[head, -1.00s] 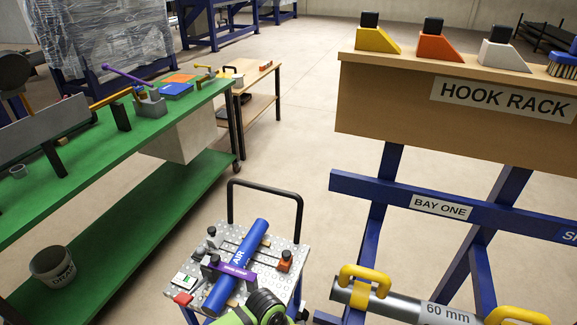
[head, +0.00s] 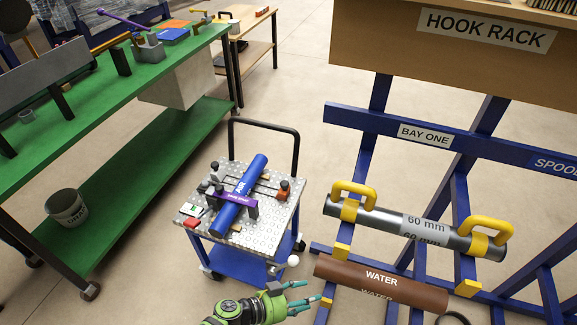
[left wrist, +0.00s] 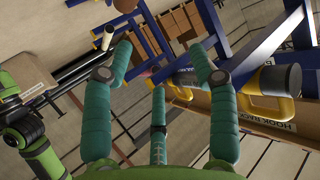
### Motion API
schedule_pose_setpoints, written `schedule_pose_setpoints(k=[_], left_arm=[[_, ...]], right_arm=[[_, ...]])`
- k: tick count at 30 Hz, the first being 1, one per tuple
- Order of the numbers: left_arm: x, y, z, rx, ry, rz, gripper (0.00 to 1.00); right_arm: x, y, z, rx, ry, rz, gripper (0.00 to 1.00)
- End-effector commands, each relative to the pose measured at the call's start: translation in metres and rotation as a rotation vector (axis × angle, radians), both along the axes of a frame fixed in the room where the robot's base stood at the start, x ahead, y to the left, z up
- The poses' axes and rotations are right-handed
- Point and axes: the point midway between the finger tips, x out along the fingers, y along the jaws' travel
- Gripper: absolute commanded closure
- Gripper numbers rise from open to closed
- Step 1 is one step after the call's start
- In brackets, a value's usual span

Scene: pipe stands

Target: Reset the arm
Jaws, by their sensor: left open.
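My left gripper (head: 312,295) is at the bottom centre of the head view, green with teal fingers. It is open and empty, below and right of the cart (head: 262,240) and left of the brown WATER pipe (head: 375,283). In the left wrist view my left gripper (left wrist: 160,66) shows its spread teal fingers with nothing held between them. The blue AIR pipe (head: 256,170) lies on the cart's perforated top under a purple bar (head: 232,197). The grey 60 mm pipe (head: 385,218) with yellow handles rests on the rack at right. My right gripper is not visible in the head view.
The blue rack (head: 350,119), marked BAY ONE, stands at right under the HOOK RACK board (head: 400,45). A green bench (head: 85,95) with a bucket (head: 66,207) on its lower shelf is at left. Open floor lies between bench and rack behind the cart.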

Motion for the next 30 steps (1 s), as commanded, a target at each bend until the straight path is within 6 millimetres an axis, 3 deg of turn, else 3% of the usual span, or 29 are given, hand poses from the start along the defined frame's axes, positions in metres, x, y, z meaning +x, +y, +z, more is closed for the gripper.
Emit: schedule_pose_setpoints(k=[1, 4, 7, 11, 15, 18, 22, 25, 30], left_arm=[[-0.001, 0.026, -0.025, 0.011, 0.035, 0.151, 0.41], [-0.012, 0.084, -0.074, 0.095, 0.108, 0.415, 0.41], [-0.044, 0.136, -0.119, 0.207, 0.211, 0.601, 0.41], [-0.109, 0.192, -0.17, 0.367, 0.378, 0.767, 0.41], [-0.194, 0.235, -0.208, 0.522, 0.582, 0.871, 0.41], [-0.248, 0.251, -0.223, 0.6, 0.712, 0.908, 0.41], [-0.298, 0.261, -0.231, 0.66, 0.833, 0.924, 0.41], [-0.316, 0.264, -0.233, 0.679, 0.879, 0.928, 0.41], [-0.321, 0.265, -0.233, 0.685, 0.892, 0.927, 0.41]], right_arm=[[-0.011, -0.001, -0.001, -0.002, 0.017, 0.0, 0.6], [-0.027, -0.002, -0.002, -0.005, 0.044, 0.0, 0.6], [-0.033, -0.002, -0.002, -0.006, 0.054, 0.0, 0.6], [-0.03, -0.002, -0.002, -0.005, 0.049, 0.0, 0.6], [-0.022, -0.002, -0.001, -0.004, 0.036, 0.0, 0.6], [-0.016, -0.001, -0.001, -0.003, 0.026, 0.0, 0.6], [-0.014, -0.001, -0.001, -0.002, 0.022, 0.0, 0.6], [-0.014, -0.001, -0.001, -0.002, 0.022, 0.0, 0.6], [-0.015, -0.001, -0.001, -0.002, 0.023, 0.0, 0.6]])
